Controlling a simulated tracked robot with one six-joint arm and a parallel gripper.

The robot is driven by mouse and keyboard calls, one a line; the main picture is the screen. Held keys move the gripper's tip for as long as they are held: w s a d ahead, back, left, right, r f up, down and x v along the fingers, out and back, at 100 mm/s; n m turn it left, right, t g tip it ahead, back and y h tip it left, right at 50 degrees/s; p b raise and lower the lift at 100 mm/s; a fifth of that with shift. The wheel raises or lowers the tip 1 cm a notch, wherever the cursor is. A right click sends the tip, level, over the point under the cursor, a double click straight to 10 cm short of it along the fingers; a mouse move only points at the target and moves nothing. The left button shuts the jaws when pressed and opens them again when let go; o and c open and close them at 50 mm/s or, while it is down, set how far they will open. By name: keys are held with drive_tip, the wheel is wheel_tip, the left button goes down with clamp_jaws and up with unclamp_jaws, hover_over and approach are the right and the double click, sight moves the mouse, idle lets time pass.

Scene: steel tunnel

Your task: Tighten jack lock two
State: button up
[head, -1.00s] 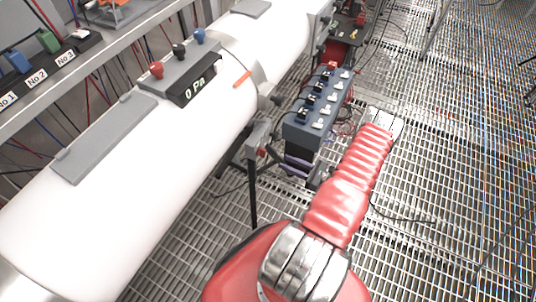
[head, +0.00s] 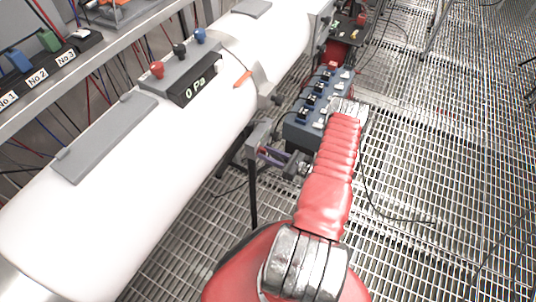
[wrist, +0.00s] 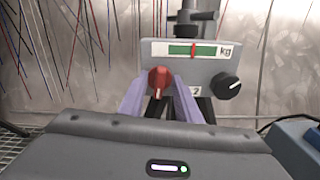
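The jack stand's grey panel (wrist: 200,68) fills the upper middle of the wrist view, with a green "kg" gauge (wrist: 192,50) and a label "2" (wrist: 196,91). A red knob (wrist: 158,78) sits on its left and a black knob (wrist: 228,87) on its right. My gripper (wrist: 160,82) has its two purple fingers apart, one on each side of the red knob, with a visible gap. In the head view my gripper (head: 272,156) is beside the stand's panel (head: 257,138), whose face is mostly hidden.
The white pipe (head: 130,150) runs along the left, carrying a box reading "0 Pa" (head: 195,90) and an orange lever (head: 243,79). A blue-grey switch box (head: 300,130) stands close behind my arm. Open grating floor (head: 430,170) lies to the right.

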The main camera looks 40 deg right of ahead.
drive_tip(key=shift+c, duration=0.3)
clamp_jaws()
drive_tip(key=shift+n, duration=0.6)
drive_tip(key=shift+o, duration=0.3)
unclamp_jaws()
